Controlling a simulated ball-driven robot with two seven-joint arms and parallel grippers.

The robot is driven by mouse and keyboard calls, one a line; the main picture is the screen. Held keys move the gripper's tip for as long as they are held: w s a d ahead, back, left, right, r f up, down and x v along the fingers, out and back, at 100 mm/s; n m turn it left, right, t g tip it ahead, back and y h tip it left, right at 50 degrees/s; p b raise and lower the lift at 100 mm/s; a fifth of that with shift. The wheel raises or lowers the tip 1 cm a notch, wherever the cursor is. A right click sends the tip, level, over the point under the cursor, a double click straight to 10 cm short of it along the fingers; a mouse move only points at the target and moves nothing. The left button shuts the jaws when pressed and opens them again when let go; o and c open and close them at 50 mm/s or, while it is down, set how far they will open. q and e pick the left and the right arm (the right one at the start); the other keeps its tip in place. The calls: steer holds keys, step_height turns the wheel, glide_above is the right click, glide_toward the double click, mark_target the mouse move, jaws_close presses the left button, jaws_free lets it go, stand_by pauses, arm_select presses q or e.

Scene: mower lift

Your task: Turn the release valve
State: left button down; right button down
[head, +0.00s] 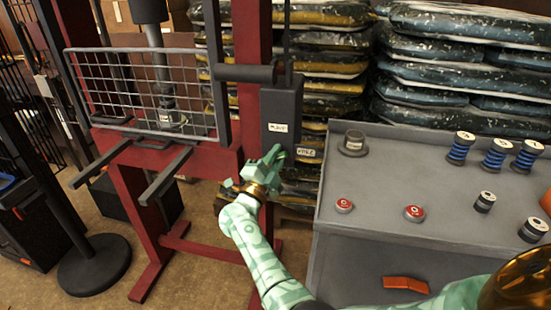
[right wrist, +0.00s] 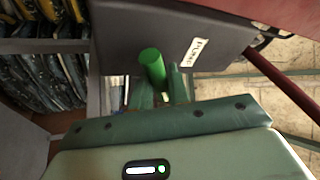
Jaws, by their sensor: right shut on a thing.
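The dark pump box (head: 281,108) is fixed to the red press frame and carries small white labels. Its underside and one label also show in the right wrist view (right wrist: 180,28). A bright green round knob (right wrist: 152,65), taken as the release valve, sticks out from the box in the right wrist view. My right gripper (head: 267,163) is at the lower end of the box in the head view, shut on the knob. Its fingers (right wrist: 158,92) are close around the knob; the exact contact is partly hidden. My left gripper is not in view.
The red press frame (head: 224,165) has a wire mesh guard (head: 145,90) and dark bars sticking out in front. A grey bench (head: 375,195) with red buttons and several spools stands at right. Stacked bags (head: 460,60) are behind it. A black post base (head: 95,265) stands at left.

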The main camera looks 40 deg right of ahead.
steer(key=m+g, duration=0.1)
steer(key=m, duration=0.2)
steer(key=m+g, duration=0.1)
steer(key=m, duration=0.2)
steer(key=shift+f+g+y, duration=0.2)
steer(key=shift+g+y, duration=0.1)
steer(key=shift+g, duration=0.1)
steer(key=shift+m, duration=0.4)
steer(key=c, duration=1.4)
jaws_free()
steer(key=shift+o, duration=0.2)
steer(key=shift+a, duration=0.1)
